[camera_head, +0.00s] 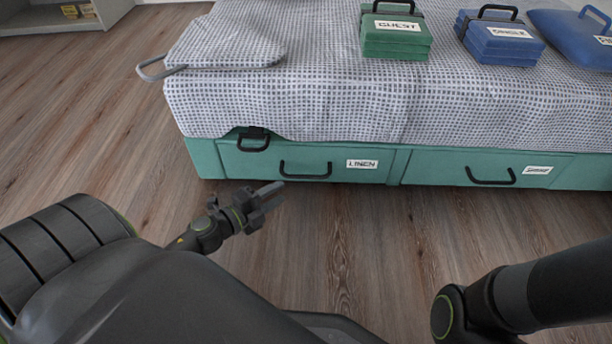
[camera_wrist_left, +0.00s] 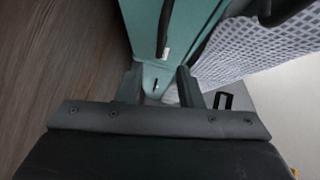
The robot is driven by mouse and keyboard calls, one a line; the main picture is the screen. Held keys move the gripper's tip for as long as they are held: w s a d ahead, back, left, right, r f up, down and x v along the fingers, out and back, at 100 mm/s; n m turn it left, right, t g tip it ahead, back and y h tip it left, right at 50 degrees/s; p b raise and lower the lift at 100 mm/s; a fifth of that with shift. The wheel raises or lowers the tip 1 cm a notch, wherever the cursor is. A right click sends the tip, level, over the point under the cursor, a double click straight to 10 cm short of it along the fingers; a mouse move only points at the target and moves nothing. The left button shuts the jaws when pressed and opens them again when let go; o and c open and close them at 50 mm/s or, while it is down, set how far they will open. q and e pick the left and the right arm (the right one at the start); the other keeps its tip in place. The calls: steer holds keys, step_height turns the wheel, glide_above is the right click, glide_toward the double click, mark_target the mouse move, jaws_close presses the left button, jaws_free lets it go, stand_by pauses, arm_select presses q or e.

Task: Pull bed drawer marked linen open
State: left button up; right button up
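The drawer marked LINEN (camera_head: 340,165) is a green front at the left of the bed base, flush with its neighbour. Its black bar handle (camera_head: 305,175) sits low, left of the white LINEN label (camera_head: 362,164). My left gripper (camera_head: 272,190) is just in front of and left of this handle, apart from it. In the left wrist view my left gripper's fingers (camera_wrist_left: 158,84) are spread and empty, with a green front (camera_wrist_left: 142,25) and a dark bar handle (camera_wrist_left: 164,28) beyond them. My right arm shows at lower right; its gripper is outside the view.
A second green drawer (camera_head: 455,166) with a black handle (camera_head: 491,180) is to the right. Another black handle (camera_head: 253,141) shows under the cover's edge. Green (camera_head: 396,38) and blue (camera_head: 502,44) labelled stacks lie on the bed cover (camera_head: 290,100). The wooden floor (camera_head: 400,240) before the drawers is clear.

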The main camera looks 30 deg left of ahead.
mark_target(306, 176)
arm_select(q)
steer(key=x, duration=1)
steer(key=shift+w+d+f+b, duration=0.1)
steer(key=shift+w+b, duration=0.25)
steer(key=shift+w, duration=0.05)
jaws_close()
